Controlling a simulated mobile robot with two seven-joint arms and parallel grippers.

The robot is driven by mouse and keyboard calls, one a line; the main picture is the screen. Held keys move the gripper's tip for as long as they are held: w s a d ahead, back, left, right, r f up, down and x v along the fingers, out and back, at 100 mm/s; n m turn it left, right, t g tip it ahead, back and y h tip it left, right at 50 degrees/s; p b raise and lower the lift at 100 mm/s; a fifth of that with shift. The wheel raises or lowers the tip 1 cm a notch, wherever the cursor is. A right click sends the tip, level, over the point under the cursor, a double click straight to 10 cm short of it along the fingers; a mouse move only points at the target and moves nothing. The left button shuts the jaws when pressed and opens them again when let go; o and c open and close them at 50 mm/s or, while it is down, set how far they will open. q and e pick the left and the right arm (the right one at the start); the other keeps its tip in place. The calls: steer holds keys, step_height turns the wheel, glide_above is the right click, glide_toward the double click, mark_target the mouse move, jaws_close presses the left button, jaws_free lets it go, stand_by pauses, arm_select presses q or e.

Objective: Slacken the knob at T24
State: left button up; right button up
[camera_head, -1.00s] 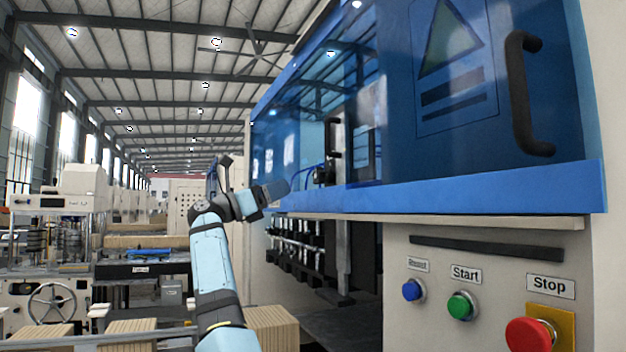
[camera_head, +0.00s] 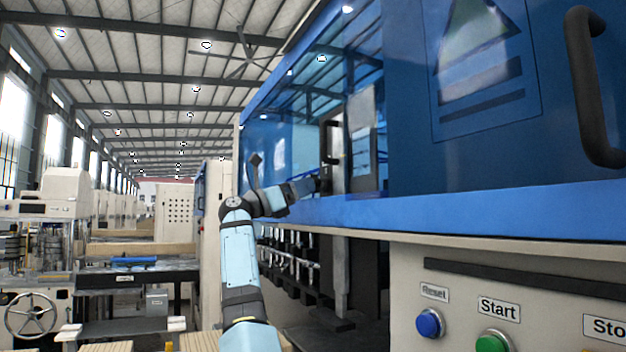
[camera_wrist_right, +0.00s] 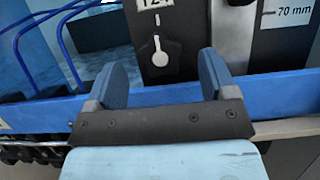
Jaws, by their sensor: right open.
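In the right wrist view, a dark knob (camera_wrist_right: 160,57) with a white pointer line sits on a dark upright panel. The pointer line runs almost straight up and down. A white label (camera_wrist_right: 152,4) above it is cut off by the frame's top edge, so I cannot read it fully. My right gripper (camera_wrist_right: 163,72) is open, its two blue fingers apart, with the knob seen between and beyond them. I see no contact. In the head view my right gripper (camera_head: 308,187) reaches toward the machine's opening; the knob is not clear there. My left gripper is not in view.
A blue ledge (camera_wrist_right: 185,97) crosses below the knob. Blue hoses (camera_wrist_right: 60,45) loop at the left, and a "70 mm" label (camera_wrist_right: 288,13) is at the right. In the head view, a blue guard door (camera_head: 480,130) and Start button (camera_head: 493,343) are at the right.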

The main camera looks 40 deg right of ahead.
steer(key=shift+p+x, duration=0.3)
steer(key=shift+x, duration=1.85)
steer(key=shift+c, duration=0.4)
steer(key=c, duration=0.8)
steer(key=shift+w+n+t+h, duration=0.15)
steer(key=shift+n+t, duration=0.45)
steer(key=shift+n, duration=0.5)
steer(key=shift+s+n+t+h, duration=0.15)
steer(key=shift+n+t, duration=0.45)
steer(key=shift+n, duration=0.5)
steer(key=shift+c, duration=0.2)
steer(key=o, duration=0.9)
steer(key=shift+w+a, duration=0.1)
steer(key=b+v, duration=0.2)
steer(key=v, duration=1.1)
steer(key=shift+w+a+b, duration=0.1)
steer(key=shift+a+b, duration=0.2)
steer(key=shift+b, duration=0.05)
